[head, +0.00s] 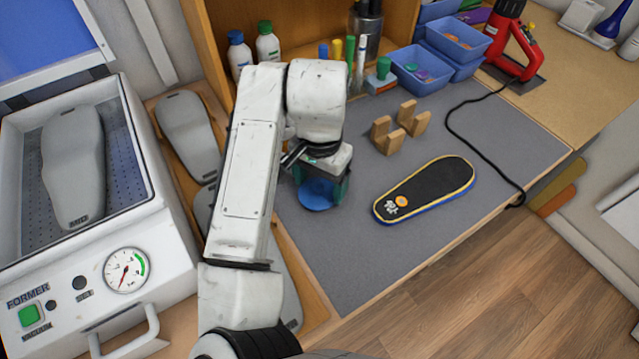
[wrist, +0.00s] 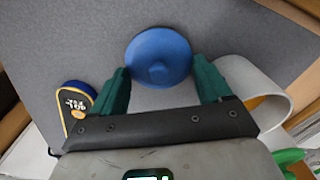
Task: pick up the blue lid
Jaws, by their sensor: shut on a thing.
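The blue lid (head: 316,194) is a round disc with a small raised knob at its middle, low at the front of my arm over the grey mat. In the wrist view the lid (wrist: 158,50) sits between the green fingertips of my gripper (wrist: 160,75), knob facing the camera. My gripper (head: 324,185) points down and is shut on the lid. Part of the gripper is hidden behind its own wrist in the head view. I cannot tell whether the lid touches the mat or hangs just above it.
A black insole with blue and yellow edges (head: 425,188) lies right of my gripper. Wooden blocks (head: 390,136), blue bins (head: 418,70), bottles (head: 268,45) and a red tool (head: 515,45) with a black cable stand behind. The forming machine (head: 145,180) is at left. The mat's front is clear.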

